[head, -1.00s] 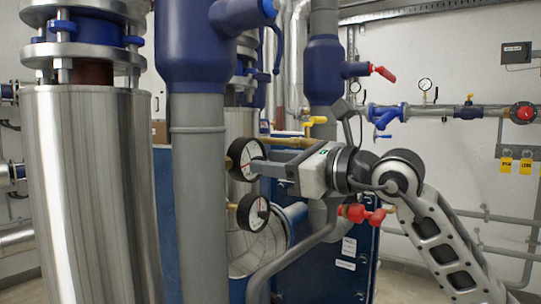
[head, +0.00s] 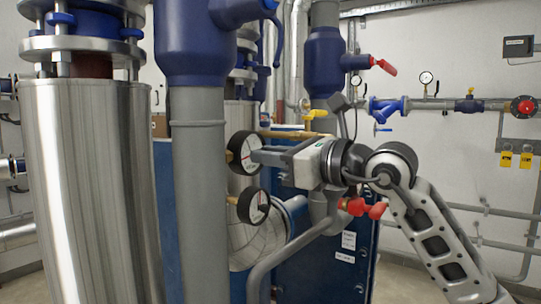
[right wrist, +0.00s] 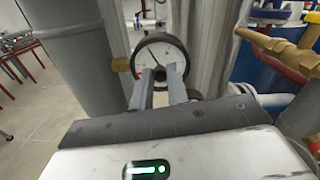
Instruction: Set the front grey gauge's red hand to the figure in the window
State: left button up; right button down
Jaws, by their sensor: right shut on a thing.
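A round gauge (head: 241,146) with a black rim and pale dial faces right in the head view, at the middle pipe. It also shows in the right wrist view (right wrist: 155,53), with a dark pointer line on its dial. My right gripper (head: 256,156) reaches it from the right, its fingertips at the dial. In the right wrist view the fingers (right wrist: 161,78) close in at the dial's lower centre, shut on the small knob of the red hand, which they mostly hide. A little red shows on the dial. Any figure in a window is too small to read. My left gripper is not in view.
A second black-rimmed gauge (head: 256,207) sits just below. A grey pipe (head: 199,200) stands left of the gauges, and a big steel cylinder (head: 85,190) farther left. Red valve handles (head: 362,208) are below my right wrist. A brass pipe (right wrist: 275,45) lies right of the fingers.

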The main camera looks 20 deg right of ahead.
pick_arm(q)
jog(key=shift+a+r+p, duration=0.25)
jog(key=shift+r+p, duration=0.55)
jog(key=shift+p, duration=1.4)
pick_arm(e)
jog(key=shift+m, duration=7.2)
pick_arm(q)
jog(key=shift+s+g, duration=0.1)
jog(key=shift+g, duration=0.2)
pick_arm(e)
jog(key=c, duration=1.4)
grip_release()
jog(key=shift+o, duration=0.2)
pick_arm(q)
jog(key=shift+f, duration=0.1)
pick_arm(e)
jog(key=shift+d, duration=0.1)
